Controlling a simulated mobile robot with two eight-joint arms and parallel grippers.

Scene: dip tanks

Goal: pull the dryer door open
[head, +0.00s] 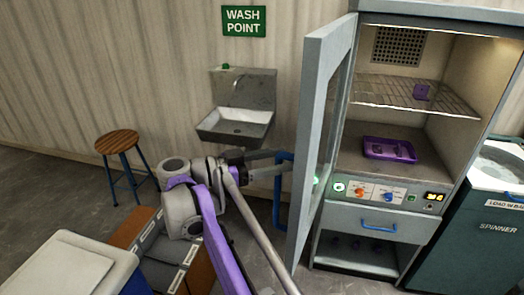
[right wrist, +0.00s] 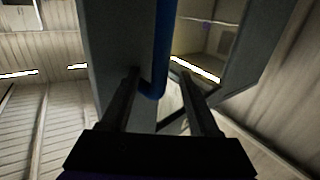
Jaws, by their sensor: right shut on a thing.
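The dryer (head: 350,240) stands at the right in the head view. Its grey-framed glass door (head: 313,130) is swung open toward the left, showing the lit inside. The blue door handle (head: 281,205) is on the door's outer face. My right gripper (head: 278,163) is shut on the handle near its top. In the right wrist view the handle (right wrist: 160,50) runs between the two fingers of my right gripper (right wrist: 160,82), beside the door (right wrist: 103,45). My left gripper is not in view.
A teal spinner (head: 470,235) stands right. A wash basin (head: 225,125) and stool (head: 118,142) are left. A white-lidded box (head: 65,268) is front left.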

